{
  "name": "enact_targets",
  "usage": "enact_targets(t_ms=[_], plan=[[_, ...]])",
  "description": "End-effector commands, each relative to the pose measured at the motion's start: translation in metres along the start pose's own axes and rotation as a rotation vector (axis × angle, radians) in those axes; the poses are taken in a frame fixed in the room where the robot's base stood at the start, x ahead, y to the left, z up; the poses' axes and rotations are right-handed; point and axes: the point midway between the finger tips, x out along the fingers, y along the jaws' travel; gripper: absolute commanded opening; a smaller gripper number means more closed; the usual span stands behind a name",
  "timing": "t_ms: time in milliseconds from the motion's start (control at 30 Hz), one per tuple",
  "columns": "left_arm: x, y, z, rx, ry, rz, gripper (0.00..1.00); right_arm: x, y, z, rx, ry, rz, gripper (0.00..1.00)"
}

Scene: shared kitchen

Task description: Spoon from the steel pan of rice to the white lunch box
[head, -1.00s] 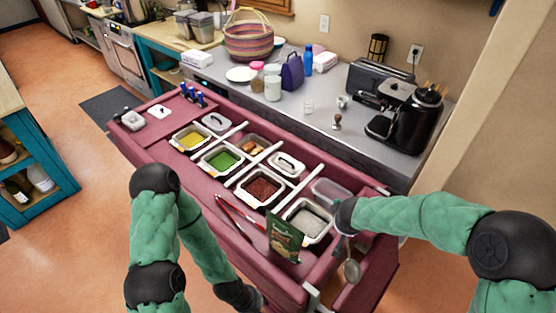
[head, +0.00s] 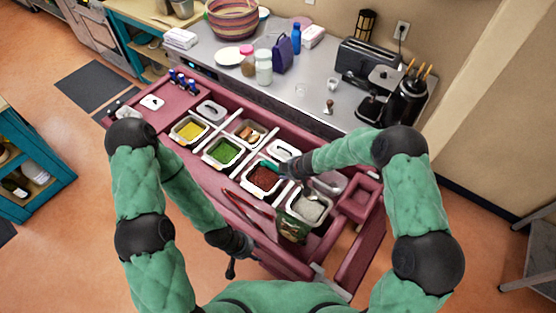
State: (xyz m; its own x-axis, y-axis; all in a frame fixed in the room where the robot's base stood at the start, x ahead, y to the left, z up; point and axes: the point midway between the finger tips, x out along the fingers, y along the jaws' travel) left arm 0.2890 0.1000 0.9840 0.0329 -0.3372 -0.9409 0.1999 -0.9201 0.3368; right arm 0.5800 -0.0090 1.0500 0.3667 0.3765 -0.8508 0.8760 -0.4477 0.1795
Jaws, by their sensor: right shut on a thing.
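The pan of rice (head: 293,212) is near the right end of the serving counter, with pale grey-white contents. My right gripper (head: 291,169) is above the counter, just up and left of this pan, shut on a spoon (head: 311,196). The spoon's round bowl hangs over or in the rice; I cannot tell which. The gripper's fingers are small and partly hidden by its own arm. My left gripper (head: 232,266) hangs low at the counter's front edge, apart from the pans; its finger opening is unclear. I cannot tell which white container is the lunch box.
Pans of dark red (head: 264,178), green (head: 224,151) and yellow (head: 189,129) food line the counter. Red tongs (head: 240,204) and a green packet (head: 292,229) lie in front. A clear container (head: 332,182) sits behind the rice. A toaster (head: 367,62) and coffee machine stand behind.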

Motion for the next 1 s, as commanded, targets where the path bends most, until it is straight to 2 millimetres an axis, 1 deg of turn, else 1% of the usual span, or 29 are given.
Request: enact_targets(t_ms=[33, 100, 267, 1000], plan=[[-0.006, 0.002, 0.001, 0.000, -0.001, 0.000, 0.40, -0.002, -0.001, -0.003, -0.013, 0.005, -0.009, 0.00], [-0.007, 0.003, 0.001, 0.000, -0.001, 0.000, 0.40, 0.000, -0.002, -0.004, -0.026, 0.009, -0.016, 0.00], [-0.002, 0.001, 0.001, 0.000, -0.002, 0.000, 0.40, 0.003, -0.003, -0.003, -0.033, 0.020, -0.021, 0.00], [0.069, -0.024, -0.002, 0.000, -0.001, 0.000, 0.40, 0.021, -0.006, 0.028, -0.006, 0.133, -0.021, 0.00]])
